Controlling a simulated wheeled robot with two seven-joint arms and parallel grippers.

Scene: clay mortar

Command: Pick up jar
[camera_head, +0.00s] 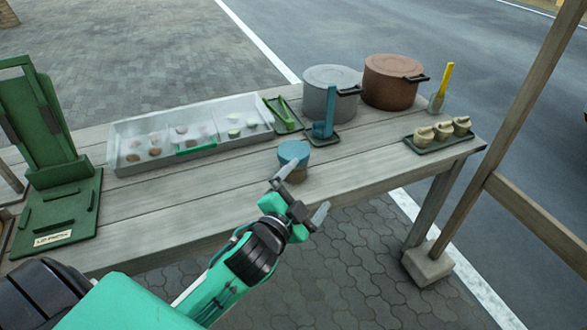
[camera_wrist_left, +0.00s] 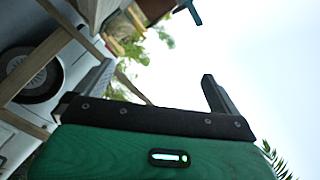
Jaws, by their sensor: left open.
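The jar (camera_head: 293,158) has a blue lid and a brownish body and stands upright near the front edge of the wooden table. My left gripper (camera_head: 303,193) is open and empty, just in front of the jar on the near side of the table. One fingertip overlaps the jar's lower part in the head view; I cannot tell whether it touches. In the left wrist view the open fingers (camera_wrist_left: 157,88) have nothing between them but bright sky, and the jar cannot be made out with certainty. My right gripper is not in view.
A grey pot (camera_head: 328,98) and a brown pot (camera_head: 390,85) stand behind the jar. A blue tool on a stand (camera_head: 323,125) is close behind it. A divided tray (camera_head: 190,135) and green press (camera_head: 50,150) are left.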

